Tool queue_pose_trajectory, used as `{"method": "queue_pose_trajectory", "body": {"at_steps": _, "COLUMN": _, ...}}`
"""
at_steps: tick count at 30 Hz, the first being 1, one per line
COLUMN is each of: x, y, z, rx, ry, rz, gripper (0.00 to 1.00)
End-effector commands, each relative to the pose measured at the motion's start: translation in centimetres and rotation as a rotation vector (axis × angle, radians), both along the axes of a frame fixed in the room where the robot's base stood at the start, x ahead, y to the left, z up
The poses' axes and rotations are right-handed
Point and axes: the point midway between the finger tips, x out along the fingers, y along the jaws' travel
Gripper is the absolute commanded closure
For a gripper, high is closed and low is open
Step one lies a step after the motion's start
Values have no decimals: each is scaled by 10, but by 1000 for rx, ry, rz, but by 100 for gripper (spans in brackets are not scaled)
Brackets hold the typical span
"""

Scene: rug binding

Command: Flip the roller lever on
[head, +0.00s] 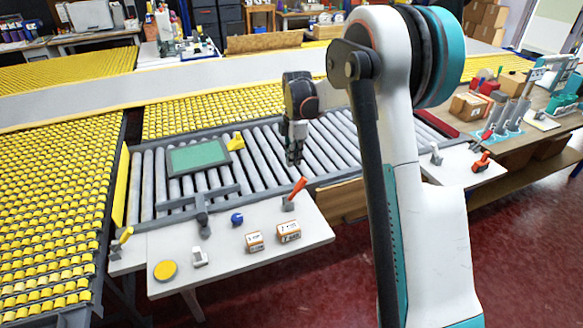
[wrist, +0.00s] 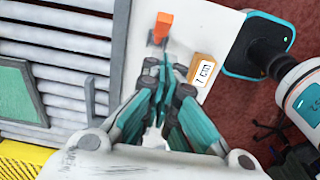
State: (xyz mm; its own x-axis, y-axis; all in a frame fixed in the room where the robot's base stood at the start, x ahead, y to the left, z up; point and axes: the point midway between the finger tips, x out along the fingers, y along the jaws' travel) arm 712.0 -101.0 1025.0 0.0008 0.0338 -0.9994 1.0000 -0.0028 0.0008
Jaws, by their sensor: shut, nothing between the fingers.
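A lever with an orange handle (head: 297,188) stands on the white table at its right rear corner, beside the grey rollers. Its handle tilts up and to the right in the head view. In the wrist view the orange handle (wrist: 162,27) shows just beyond my fingertips. My gripper (head: 294,160) points down over the rollers, just behind the lever and apart from it. In the wrist view my gripper (wrist: 164,68) has its fingers together with nothing between them. Another lever with a yellow handle (head: 126,234) is at the table's left end. No label tells which is the roller lever.
The white table (head: 230,285) also holds two small boxes (head: 288,232) (head: 255,241), a blue ball-like object (head: 237,218), a yellow disc (head: 165,270) and a grey lever-like post (head: 204,224). A green panel (head: 198,156) lies on the rollers. A red-handled lever (head: 481,162) is farther right.

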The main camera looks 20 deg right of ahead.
Motion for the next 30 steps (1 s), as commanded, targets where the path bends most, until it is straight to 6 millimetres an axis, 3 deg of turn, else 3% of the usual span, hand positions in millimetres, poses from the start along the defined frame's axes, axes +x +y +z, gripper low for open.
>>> {"method": "queue_pose_trajectory", "body": {"at_steps": 1, "x": 0, "y": -3, "z": 10, "rx": 0, "ry": 0, "rz": 0, "gripper": 100}}
{"method": "queue_pose_trajectory", "body": {"at_steps": 6, "x": 0, "y": -9, "z": 27, "rx": 1, "ry": 0, "rz": 1, "gripper": 100}}
{"method": "queue_pose_trajectory", "body": {"at_steps": 25, "x": 0, "y": -11, "z": 32, "rx": 1, "ry": -1, "rz": 0, "gripper": 100}}
{"method": "queue_pose_trajectory", "body": {"at_steps": 30, "x": -12, "y": -4, "z": 48, "rx": -4, "ry": -21, "rz": -58, "gripper": 100}}
